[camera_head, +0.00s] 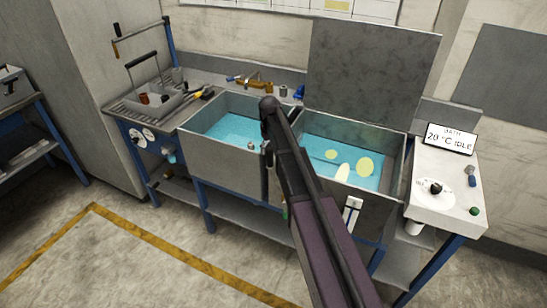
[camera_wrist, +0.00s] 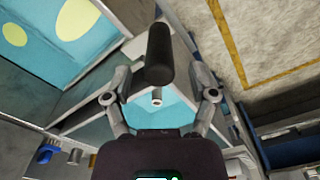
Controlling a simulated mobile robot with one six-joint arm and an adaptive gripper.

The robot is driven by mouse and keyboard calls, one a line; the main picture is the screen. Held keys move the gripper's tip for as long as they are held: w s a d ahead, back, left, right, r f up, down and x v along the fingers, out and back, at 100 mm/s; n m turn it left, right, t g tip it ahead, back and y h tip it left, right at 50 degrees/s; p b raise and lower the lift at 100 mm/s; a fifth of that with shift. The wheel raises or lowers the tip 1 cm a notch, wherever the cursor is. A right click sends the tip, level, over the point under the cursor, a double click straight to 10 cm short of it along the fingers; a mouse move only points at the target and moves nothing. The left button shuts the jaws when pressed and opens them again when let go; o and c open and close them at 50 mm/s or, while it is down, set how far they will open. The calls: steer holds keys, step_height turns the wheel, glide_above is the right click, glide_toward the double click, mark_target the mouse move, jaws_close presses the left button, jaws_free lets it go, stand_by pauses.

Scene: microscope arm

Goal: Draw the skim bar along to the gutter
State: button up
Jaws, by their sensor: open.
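The right tank (camera_head: 398,160) holds blue liquid with several pale yellow patches (camera_head: 365,167) on it. Patches also show at the upper left of the wrist view (camera_wrist: 76,18). In the wrist view my gripper (camera_wrist: 160,85) is open, its fingers spread to either side of a black cylindrical grip (camera_wrist: 160,52). A small metal stub (camera_wrist: 157,98) shows below the grip. The grip may belong to the skim bar; I cannot tell. The fingers do not appear closed on it. In the head view my arm hides much of the middle, and I cannot make out the bar or gutter.
The left tank (camera_head: 192,122) holds clear blue liquid. A raised lid (camera_head: 370,70) stands behind the right tank. A control box with a display (camera_head: 450,139) is at the right. A grey basket (camera_head: 158,104) and loose tools are at the left. The front floor is open.

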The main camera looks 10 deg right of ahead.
steer(key=shift+f+b, duration=1)
steer(key=shift+f, duration=0.3)
